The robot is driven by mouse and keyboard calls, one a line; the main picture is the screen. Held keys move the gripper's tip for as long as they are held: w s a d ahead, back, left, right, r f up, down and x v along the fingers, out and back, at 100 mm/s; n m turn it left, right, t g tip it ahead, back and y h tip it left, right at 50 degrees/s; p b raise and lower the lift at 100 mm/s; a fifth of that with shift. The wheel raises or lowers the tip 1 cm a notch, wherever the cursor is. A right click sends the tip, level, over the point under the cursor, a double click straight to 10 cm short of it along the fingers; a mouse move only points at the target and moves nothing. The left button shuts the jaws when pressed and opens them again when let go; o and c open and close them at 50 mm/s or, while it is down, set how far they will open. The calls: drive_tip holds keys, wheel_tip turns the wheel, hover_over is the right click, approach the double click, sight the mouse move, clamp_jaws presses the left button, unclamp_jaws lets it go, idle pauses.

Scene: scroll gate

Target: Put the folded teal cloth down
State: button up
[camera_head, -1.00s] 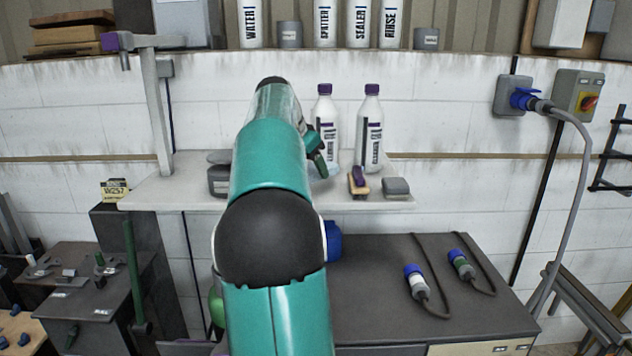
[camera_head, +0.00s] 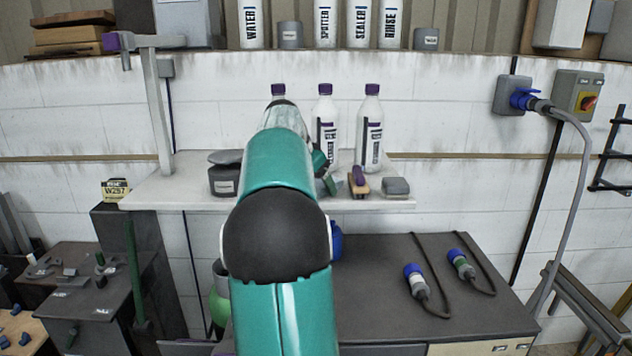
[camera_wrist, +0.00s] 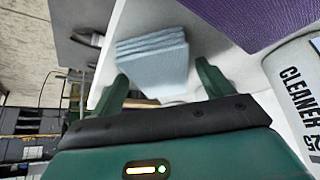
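The folded teal cloth (camera_wrist: 155,62) is a pale blue stack of layers in the wrist view. It lies between the two green fingers of my gripper (camera_wrist: 162,82). The fingers are spread, with a thin gap between the cloth and the right finger; the left fingertip is at or close to the cloth's left edge. A pale shelf surface (camera_wrist: 215,45) shows behind the cloth. In the head view my gripper (camera_head: 325,175) is low at the shelf (camera_head: 165,190), mostly behind my arm. The cloth cannot be made out clearly there.
White bottles with purple caps (camera_head: 371,130) stand at the back of the shelf. A dark grey tub (camera_head: 224,175) stands left of my arm. The shelf's left end is clear.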

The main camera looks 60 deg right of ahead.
drive_tip(key=v, duration=1.2)
drive_tip(key=shift+r, duration=0.1)
idle(0.4)
